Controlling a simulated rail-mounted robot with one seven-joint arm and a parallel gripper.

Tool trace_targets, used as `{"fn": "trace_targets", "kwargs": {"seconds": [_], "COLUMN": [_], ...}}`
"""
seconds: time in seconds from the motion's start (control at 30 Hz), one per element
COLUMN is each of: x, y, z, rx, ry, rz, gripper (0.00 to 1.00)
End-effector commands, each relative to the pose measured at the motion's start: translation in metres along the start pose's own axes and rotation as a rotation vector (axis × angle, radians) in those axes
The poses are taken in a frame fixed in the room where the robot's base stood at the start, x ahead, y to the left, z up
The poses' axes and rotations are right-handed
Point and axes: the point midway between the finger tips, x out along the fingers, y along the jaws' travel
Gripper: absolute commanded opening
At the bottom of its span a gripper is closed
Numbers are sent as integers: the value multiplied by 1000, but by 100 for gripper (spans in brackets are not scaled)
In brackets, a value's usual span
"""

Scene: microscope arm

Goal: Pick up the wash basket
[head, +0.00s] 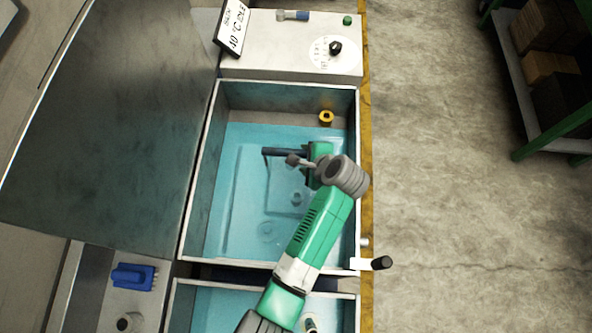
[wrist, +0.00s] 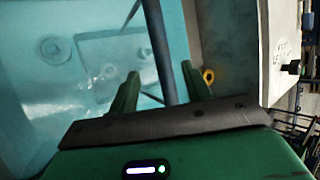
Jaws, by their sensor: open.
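The wash basket's dark bar-like handle (head: 284,152) shows above the blue water in the upper basin, with a thin upright at its left end. The basket's body below is hard to make out through the water. My gripper (head: 318,165) is over the right part of the basin, at the right end of the handle bar. In the wrist view my gripper (wrist: 160,88) is open, with its two green fingers apart. The dark handle bar (wrist: 158,42) runs between the fingers. I cannot tell whether either finger touches it.
The basin's metal rim (head: 357,115) surrounds the work area. A yellow ring-shaped fitting (head: 326,118) sits at the basin's back right. A control panel with a knob (head: 335,48) is behind it. A second water basin (head: 195,308) lies in front. A blue object (head: 134,276) is at lower left.

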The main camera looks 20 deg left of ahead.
Motion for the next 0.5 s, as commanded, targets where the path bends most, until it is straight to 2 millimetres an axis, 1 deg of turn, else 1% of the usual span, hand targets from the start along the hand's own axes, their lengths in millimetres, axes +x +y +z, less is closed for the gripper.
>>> {"fn": "trace_targets", "kwargs": {"seconds": [0.2, 0.3, 0.37, 0.5], "x": [24, 28, 37, 64], "y": [-1, -2, -2, -4], "z": [1, 1, 3, 5], "rx": [-3, -4, -6, -5], "ry": [0, 1, 1, 0], "rz": [-1, -2, -2, -2], "gripper": [49, 49, 49, 49]}}
